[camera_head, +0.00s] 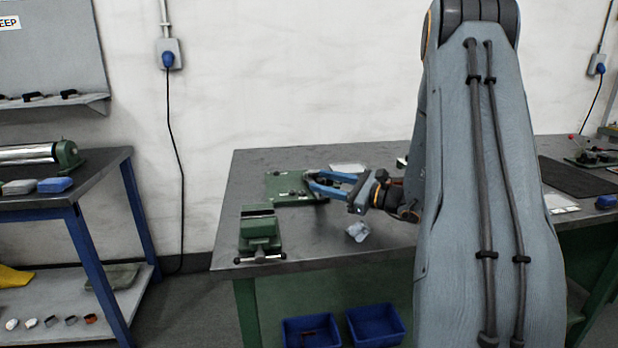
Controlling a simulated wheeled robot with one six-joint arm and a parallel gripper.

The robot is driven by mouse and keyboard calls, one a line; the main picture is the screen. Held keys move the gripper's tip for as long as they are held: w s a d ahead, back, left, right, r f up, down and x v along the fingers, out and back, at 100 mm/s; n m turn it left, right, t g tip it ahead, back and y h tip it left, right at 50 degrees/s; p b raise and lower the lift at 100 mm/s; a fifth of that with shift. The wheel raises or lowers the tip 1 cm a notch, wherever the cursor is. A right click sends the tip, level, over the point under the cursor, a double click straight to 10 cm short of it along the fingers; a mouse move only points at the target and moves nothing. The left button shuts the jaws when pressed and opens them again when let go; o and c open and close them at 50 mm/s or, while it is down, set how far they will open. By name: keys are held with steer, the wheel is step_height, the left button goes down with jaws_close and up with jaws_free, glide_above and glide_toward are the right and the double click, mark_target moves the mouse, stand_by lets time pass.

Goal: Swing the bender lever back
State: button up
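A green bench device with a flat base plate (285,190) and small dark fittings lies on the dark workbench, left of my arm; it looks like the bender. My gripper (311,181) reaches in from the right, its blue fingers at the plate's right side. The fingers show a gap between them, and the tips are apart. A small dark part lies by the tips; I cannot tell whether it is the lever or whether they touch it. A second small green device with a red-tipped handle (572,138) stands at the far right, partly cropped.
A green vise (260,232) stands at the bench's (325,252) front left corner. A crumpled pale piece (357,231) lies below my gripper. Blue bins (377,325) sit under the bench. My arm hides the bench's middle. A side table (95,182) stands left.

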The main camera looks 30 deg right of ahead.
steer(key=x, duration=0.5)
steer(key=shift+w+a, duration=0.1)
steer(key=shift+a, duration=0.05)
jaws_close()
